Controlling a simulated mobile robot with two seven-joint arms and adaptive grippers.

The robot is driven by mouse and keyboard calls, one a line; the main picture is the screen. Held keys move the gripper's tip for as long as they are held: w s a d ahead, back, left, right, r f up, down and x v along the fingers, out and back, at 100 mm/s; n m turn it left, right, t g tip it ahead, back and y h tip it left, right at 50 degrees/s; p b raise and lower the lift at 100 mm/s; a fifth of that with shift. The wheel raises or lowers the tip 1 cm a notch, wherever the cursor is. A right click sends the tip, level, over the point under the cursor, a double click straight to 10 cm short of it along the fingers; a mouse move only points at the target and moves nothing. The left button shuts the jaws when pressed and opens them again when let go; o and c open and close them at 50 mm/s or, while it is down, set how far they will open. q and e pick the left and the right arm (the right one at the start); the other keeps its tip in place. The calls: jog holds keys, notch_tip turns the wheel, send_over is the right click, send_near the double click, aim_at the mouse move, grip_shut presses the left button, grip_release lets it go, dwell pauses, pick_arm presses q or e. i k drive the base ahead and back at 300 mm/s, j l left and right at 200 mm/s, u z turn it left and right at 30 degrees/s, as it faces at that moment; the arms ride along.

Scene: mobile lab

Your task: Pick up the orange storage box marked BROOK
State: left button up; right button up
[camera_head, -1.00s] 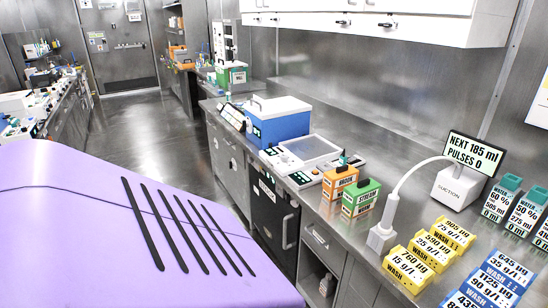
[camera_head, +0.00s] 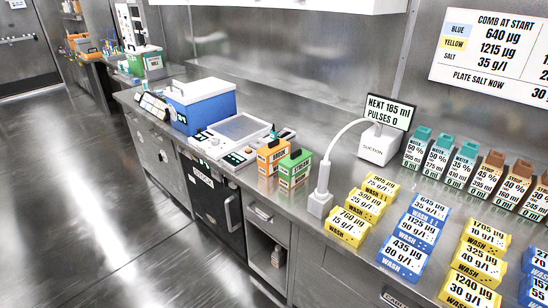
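The orange storage box marked BROOK (camera_head: 272,157) stands upright on the steel counter, with a dark handle on top. A green box (camera_head: 294,169) of the same shape stands close beside it on the right, its label reading something like STORK. Neither of my grippers shows in the head view, so their state is hidden.
Left of the boxes are a flat instrument (camera_head: 240,128) and a blue box with a white lid (camera_head: 201,105). To the right stand a suction unit (camera_head: 379,145), its white holder (camera_head: 320,204), yellow wash blocks (camera_head: 348,227) and blue blocks (camera_head: 411,243). The floor (camera_head: 95,190) in front is clear.

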aim_at(268, 156)
jog(key=i+j, duration=0.6)
jog(key=i, duration=0.2)
